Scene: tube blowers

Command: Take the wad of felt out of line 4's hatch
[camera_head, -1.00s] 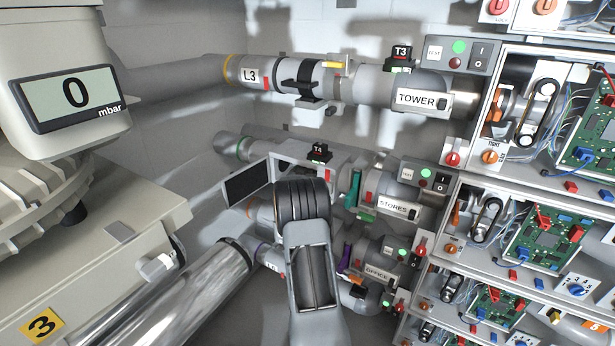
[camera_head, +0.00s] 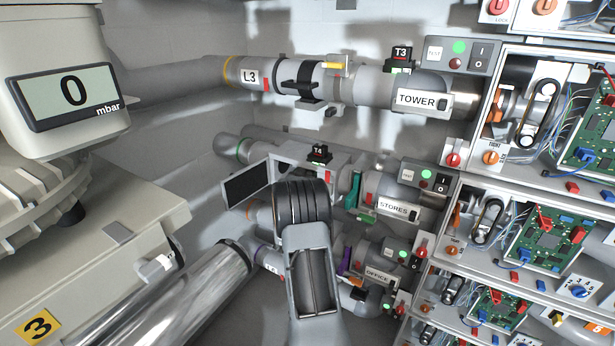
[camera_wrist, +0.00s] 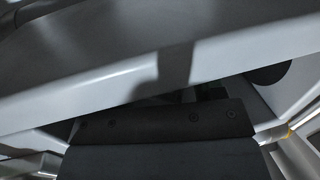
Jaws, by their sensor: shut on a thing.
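My arm hides most of the hatch opening in the head view. My gripper's jaws are hidden behind my arm there. In the wrist view a dark bolted block (camera_wrist: 160,122), apparently my gripper's body, lies close under a grey edge. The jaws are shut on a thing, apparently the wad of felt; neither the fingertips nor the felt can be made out.
Line 3's pipe (camera_head: 355,82) runs above, with the TOWER label (camera_head: 417,99). The STORES (camera_head: 394,208) and OFFICE (camera_head: 378,274) blowers sit close right of my arm. Open electronics racks (camera_head: 540,230) fill the right. A shiny pipe (camera_head: 190,295) and the gauge machine (camera_head: 70,90) stand left.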

